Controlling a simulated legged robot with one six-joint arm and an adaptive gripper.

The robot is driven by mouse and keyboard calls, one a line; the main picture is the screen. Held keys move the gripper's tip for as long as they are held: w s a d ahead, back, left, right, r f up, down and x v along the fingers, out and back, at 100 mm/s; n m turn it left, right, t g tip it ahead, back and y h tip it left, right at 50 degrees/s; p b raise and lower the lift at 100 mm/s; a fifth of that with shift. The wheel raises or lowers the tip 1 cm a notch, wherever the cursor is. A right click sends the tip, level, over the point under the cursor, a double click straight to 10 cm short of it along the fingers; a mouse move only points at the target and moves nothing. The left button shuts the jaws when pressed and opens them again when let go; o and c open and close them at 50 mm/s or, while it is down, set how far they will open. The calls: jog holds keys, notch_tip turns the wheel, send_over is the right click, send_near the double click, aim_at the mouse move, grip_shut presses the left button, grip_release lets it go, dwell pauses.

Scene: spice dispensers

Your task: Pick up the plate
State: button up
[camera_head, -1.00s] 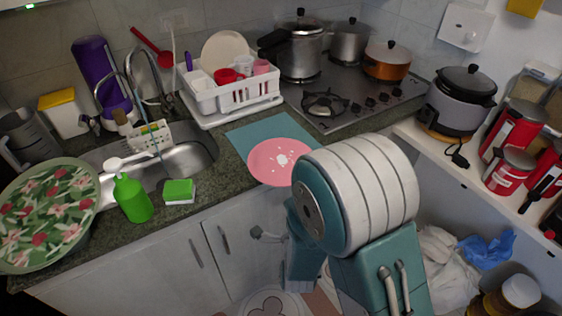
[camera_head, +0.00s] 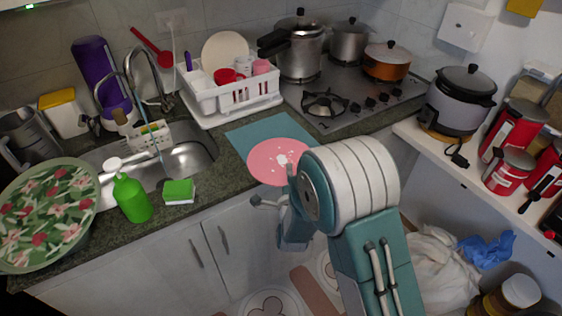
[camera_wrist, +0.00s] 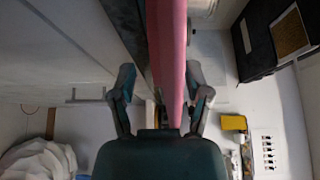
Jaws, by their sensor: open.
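The pink plate (camera_head: 268,160) with white marks lies on the blue-grey mat (camera_head: 242,134) at the counter's front edge, its near rim jutting past the edge. In the wrist view the plate (camera_wrist: 167,40) is edge-on, a pink band running between the two fingers. My gripper (camera_head: 272,185) is at the plate's near right rim; one finger shows below the rim, in front of the cabinet, and my arm hides part of the other. In the wrist view my gripper (camera_wrist: 160,82) is open, with a finger on each side of the plate and gaps visible.
A white dish rack (camera_head: 240,103) stands behind the mat. The stove (camera_head: 330,118) with pots is at the back right. A green sponge (camera_head: 178,191) and green bottle (camera_head: 131,197) stand left, by the sink (camera_head: 190,160). Cabinet doors (camera_head: 225,240) lie below the counter.

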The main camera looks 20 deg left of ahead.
jog(key=shift+w, duration=0.1)
jog(key=shift+c, duration=0.3)
grip_shut()
